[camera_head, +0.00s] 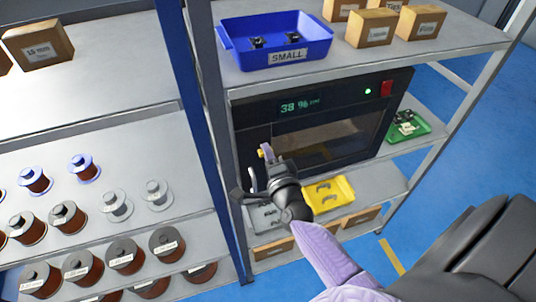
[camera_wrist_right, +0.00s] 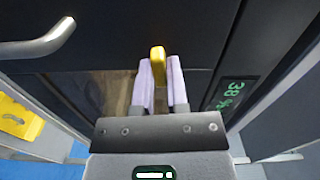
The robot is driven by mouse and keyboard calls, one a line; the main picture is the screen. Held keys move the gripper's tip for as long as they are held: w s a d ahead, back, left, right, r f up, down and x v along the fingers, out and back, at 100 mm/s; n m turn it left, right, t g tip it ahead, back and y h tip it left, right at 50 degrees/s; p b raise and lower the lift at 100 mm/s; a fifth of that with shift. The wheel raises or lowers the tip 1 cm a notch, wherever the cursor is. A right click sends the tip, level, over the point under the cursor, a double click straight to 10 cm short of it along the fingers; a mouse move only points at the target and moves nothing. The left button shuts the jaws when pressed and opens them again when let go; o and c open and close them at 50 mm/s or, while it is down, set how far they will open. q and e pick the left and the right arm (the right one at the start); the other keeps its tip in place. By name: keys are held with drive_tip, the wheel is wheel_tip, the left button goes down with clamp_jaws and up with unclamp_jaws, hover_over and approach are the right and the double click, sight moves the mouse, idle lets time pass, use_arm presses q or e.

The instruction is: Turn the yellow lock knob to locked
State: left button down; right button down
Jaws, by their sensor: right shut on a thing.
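The yellow lock knob (camera_wrist_right: 157,55) stands out from the dark front of the machine in the right wrist view. It sits between the two pale purple fingers of my right gripper (camera_wrist_right: 160,82), which are shut on it. In the head view only a bit of the yellow knob (camera_head: 261,153) shows at the left side of the machine front, beside my right gripper (camera_head: 267,154). The gripper and wrist hide the rest. I cannot tell from the knob's angle whether it is locked. My left gripper is not in view.
The dark machine (camera_head: 320,120) has a window, a green 38 % display (camera_head: 299,105) and a red switch (camera_head: 387,88). A metal handle (camera_wrist_right: 45,42) is near the knob. A blue SMALL bin (camera_head: 275,60) stands above; a yellow tray (camera_head: 332,194) is below. Spools fill the left rack.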

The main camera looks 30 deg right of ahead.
drive_tip(key=shift+m, duration=0.6)
drive_tip(key=c, duration=0.6)
unclamp_jaws()
drive_tip(key=shift+c, duration=0.2)
drive_tip(key=v, duration=1)
